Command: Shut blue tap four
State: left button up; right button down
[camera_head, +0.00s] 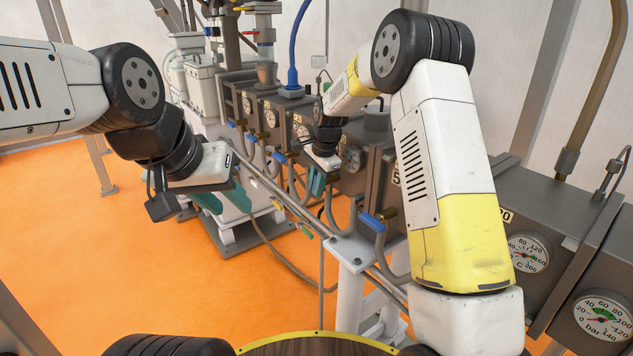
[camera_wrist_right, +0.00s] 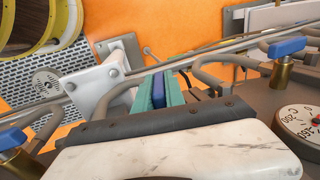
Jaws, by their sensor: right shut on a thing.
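My right gripper (camera_head: 317,184) is low among the pipes in front of the row of grey boxes. In the right wrist view its teal fingers (camera_wrist_right: 158,90) are closed around a blue tap handle (camera_wrist_right: 158,91). That tap's valve body and its number are hidden, so I cannot read whether it is tap four. Another blue tap (camera_head: 371,222) is to the right of the gripper, near a box marked 5. A further blue tap (camera_head: 279,157) is to its left. My left gripper (camera_head: 222,197) hangs empty at the left, its teal fingers apart, away from the taps.
Grey boxes with round gauges (camera_head: 528,252) line the right side. A pipe rail on a white post (camera_head: 348,255) runs before the taps. In the right wrist view, blue taps stand to the right (camera_wrist_right: 287,47) and left (camera_wrist_right: 12,138). The orange floor (camera_head: 110,260) is open at left.

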jog(key=shift+t+y, duration=1.3)
jog(key=shift+t, duration=0.4)
jog(key=c, duration=1.4)
grip_release()
jog(key=shift+r, duration=0.1)
jog(key=v, duration=0.7)
jog(key=shift+s+r, duration=0.2)
jog(key=shift+r, duration=0.05)
